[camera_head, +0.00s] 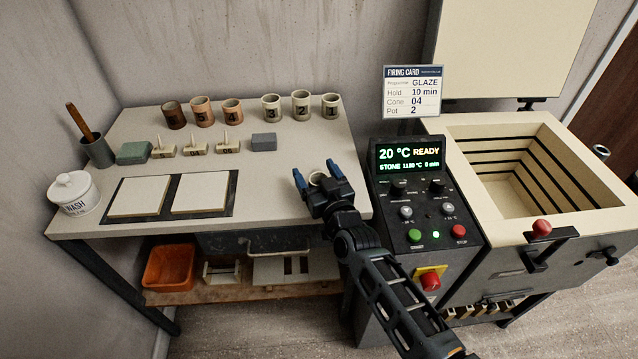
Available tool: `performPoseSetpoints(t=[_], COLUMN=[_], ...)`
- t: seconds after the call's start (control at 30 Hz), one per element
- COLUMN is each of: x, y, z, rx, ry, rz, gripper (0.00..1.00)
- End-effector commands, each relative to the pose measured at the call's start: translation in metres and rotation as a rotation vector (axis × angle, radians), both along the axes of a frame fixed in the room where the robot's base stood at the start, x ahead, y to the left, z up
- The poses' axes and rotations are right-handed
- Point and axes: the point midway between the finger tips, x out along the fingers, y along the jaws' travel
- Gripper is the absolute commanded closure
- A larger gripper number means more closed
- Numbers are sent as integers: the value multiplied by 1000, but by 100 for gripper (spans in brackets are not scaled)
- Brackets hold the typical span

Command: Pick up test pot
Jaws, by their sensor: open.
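Several small test pots stand upright in a row along the back of the worktable. The three on the right are pale and numbered 3 (271,109), 2 (300,106) and 1 (331,107). The three on the left are reddish-brown, among them a dark one (174,116) and one marked 4 (232,112). My gripper (318,177) is open over the table's right part, in front of the pale pots and apart from them. A small pale round rim shows between its blue-tipped fingers; I cannot tell what it belongs to.
A firing card (412,90) reads GLAZE, Cone 04, Pot 2. The open kiln (460,150) and its control panel (409,154) stand right. Cone stands (195,150), a grey block (264,141), pale tiles (138,196) and a wash jar (73,193) occupy the table's left and middle.

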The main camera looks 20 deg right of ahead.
Motion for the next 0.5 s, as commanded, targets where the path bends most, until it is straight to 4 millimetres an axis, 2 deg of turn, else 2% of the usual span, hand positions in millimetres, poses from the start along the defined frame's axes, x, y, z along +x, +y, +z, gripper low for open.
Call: performPoseSetpoints(t=[0.2, 0.5], x=[0, 0], y=[0, 0], z=[-1, 0], rx=[0, 0], ry=[1, 0], rz=[0, 0], gripper=[21, 49])
